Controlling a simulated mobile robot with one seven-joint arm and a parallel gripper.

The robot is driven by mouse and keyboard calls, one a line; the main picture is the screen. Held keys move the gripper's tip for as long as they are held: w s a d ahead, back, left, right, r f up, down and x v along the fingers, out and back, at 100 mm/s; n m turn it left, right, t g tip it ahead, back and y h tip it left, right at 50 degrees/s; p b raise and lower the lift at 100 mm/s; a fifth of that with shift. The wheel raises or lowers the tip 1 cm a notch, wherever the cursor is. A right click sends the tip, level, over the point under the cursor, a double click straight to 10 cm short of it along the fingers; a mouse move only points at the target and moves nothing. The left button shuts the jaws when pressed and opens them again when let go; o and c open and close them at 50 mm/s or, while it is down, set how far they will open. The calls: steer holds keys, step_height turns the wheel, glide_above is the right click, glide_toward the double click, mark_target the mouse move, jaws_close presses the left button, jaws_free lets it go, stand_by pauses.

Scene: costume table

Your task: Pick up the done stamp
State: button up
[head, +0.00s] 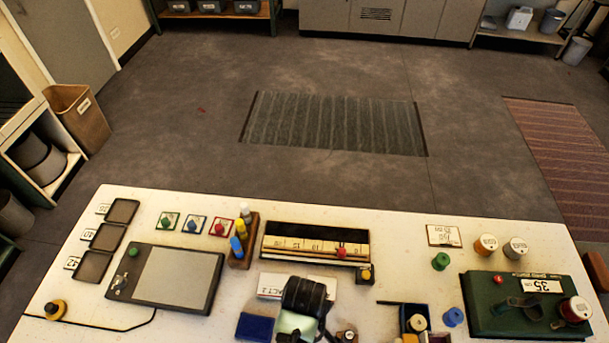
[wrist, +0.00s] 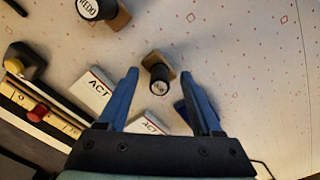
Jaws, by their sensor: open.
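The stamp between my fingers in the wrist view, likely the done stamp (wrist: 159,84), has a dark round top with a small white label and a wooden block. The label is too small to read surely. My gripper (wrist: 160,74) is open above it, one blue finger on each side, with visible gaps. A second stamp (wrist: 97,8), with a larger dark top marked REDO, stands at the top left of the wrist view. In the head view my arm covers the middle front of the table and my fingertips are hidden; a stamp (head: 347,335) shows just right of it.
White ACT boxes (wrist: 93,91) lie close to my left finger. A dark blue pad (head: 255,326) lies left of my arm. A ruler box (head: 315,243) with a red knob lies behind it, and a compartment box (head: 403,311) is to the right. Patterned table (wrist: 255,60) is clear at the wrist view's right.

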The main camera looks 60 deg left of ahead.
steer(key=shift+f, duration=0.15)
jaws_close()
stand_by(0.4)
step_height(320, 180, up, 10)
steer(key=shift+r+b, duration=0.1)
steer(key=shift+b, duration=0.65)
steer(key=c, duration=0.6)
jaws_free()
jaws_close()
